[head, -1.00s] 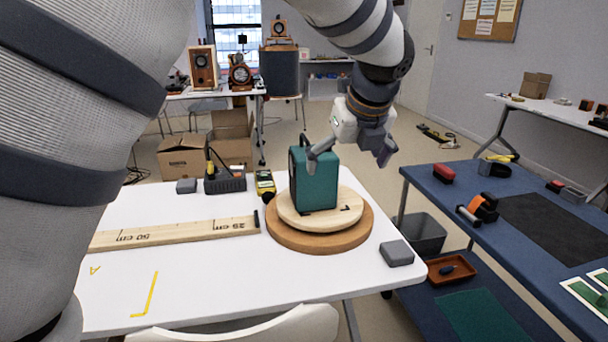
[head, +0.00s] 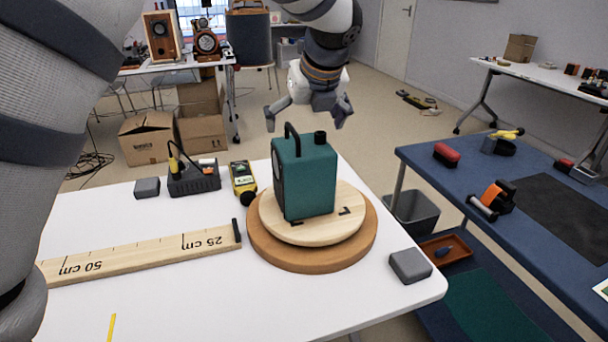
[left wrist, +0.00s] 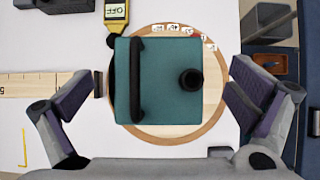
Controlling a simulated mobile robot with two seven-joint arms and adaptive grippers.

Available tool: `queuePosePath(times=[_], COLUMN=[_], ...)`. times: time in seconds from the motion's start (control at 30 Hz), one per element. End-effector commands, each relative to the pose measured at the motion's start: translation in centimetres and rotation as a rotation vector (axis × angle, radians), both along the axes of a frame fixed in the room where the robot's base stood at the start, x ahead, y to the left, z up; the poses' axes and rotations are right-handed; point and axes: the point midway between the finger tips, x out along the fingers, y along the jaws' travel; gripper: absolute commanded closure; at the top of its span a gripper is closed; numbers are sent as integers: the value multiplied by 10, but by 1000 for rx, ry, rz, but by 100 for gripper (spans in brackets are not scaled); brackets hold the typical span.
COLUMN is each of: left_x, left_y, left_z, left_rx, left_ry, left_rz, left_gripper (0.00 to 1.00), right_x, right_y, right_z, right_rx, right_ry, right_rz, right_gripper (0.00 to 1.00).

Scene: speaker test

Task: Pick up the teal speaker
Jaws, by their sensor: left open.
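The teal speaker (head: 309,175) is a box with a black handle and a dark knob on top. It stands upright on a pale wooden disc (head: 345,218), which lies on a wider brown round base (head: 285,262) on the white table. My left gripper (head: 307,115) is open and empty above the speaker. In the left wrist view the speaker's top (left wrist: 162,80) lies between the spread fingers of the left gripper (left wrist: 164,92), with a gap on each side. My right gripper is not in view.
A wooden ruler (head: 140,257), a yellow meter (head: 243,177), a black box with a probe (head: 195,178) and grey blocks (head: 147,188) (head: 410,265) lie around the base. A blue bench (head: 480,185) with tools stands to the right.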

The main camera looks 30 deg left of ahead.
Motion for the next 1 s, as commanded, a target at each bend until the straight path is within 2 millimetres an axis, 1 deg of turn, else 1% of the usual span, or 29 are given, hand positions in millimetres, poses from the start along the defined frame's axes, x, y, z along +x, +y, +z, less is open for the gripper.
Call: queuePosePath(times=[0.2, 0.3, 0.53, 0.57, 0.6, 0.67, 0.7, 0.77, 0.8, 0.87, 1.0], left_x=[6, 12, 14, 14, 14, 13, 13, 13, 13, 13, 14], left_y=[11, 17, 18, 18, 18, 18, 18, 18, 18, 18, 19], left_z=[-37, -48, -49, -48, -48, -48, -48, -49, -49, -49, -47], left_rx=[2, 1, 1, 1, 1, 0, 0, 0, 0, 0, 2], left_ry=[2, 1, -5, -5, -5, -5, -5, -5, -4, -4, -8], left_rz=[1, 1, 0, 0, 0, 0, 0, 0, 1, 1, 0], left_gripper=[0, 0, 0, 2, 11, 25, 34, 48, 57, 70, 70], right_x=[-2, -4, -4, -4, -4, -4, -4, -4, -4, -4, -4], right_y=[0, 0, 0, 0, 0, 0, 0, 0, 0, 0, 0], right_z=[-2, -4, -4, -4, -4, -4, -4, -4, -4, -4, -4], right_rx=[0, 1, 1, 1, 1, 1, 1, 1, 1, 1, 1], right_ry=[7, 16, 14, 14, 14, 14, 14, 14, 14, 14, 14], right_rz=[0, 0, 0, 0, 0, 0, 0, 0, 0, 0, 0], right_gripper=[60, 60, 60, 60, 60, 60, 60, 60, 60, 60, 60])
